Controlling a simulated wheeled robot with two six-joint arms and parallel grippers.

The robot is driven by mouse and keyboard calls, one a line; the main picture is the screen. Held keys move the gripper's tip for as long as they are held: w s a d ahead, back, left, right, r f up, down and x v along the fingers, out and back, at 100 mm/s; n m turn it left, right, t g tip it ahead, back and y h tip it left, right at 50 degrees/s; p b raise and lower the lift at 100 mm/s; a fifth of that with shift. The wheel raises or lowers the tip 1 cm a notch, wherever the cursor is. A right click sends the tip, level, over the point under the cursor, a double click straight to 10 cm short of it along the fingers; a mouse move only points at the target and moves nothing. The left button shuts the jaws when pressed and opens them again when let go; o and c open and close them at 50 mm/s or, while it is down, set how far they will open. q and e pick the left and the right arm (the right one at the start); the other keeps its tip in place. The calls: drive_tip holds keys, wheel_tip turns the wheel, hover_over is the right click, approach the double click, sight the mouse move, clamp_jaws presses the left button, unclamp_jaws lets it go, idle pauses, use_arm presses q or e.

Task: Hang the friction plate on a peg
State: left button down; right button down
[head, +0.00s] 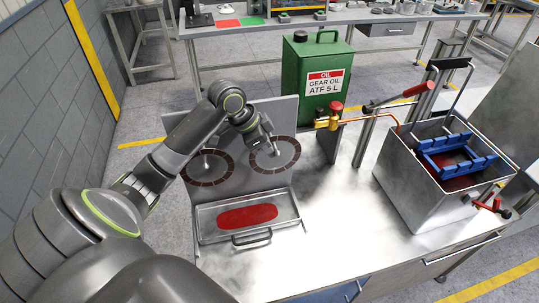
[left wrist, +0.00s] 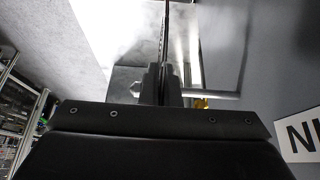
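A dark ring-shaped friction plate (head: 292,163) is in front of the right part of the upright grey panel (head: 232,139). My left gripper (head: 269,141) is at its upper edge. In the left wrist view, the gripper's fingers (left wrist: 163,85) are closed on the thin plate (left wrist: 164,40), seen edge-on. A pale peg (left wrist: 222,95) runs from the panel side toward the fingers. I cannot tell whether it passes through the ring. A second friction plate (head: 213,184) is around the panel's left peg (head: 205,156). My right gripper is not in view.
A metal tray (head: 245,237) with a red pad (head: 247,216) lies below the panel. A brass tap (head: 329,122) and a green oil can (head: 312,75) stand right of the panel. A metal bin (head: 408,190) with a blue rack (head: 457,156) is farther right. The bench (head: 335,220) between is clear.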

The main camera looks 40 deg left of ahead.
use_arm(q)
drive_tip(key=shift+w+a+f+b, duration=0.35)
drive_tip(key=shift+a+f, duration=0.05)
drive_tip(key=shift+f, duration=0.2)
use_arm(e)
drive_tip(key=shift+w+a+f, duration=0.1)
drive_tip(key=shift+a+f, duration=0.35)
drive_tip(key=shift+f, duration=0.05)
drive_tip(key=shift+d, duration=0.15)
use_arm(q)
drive_tip(key=c, duration=1.6)
unclamp_jaws()
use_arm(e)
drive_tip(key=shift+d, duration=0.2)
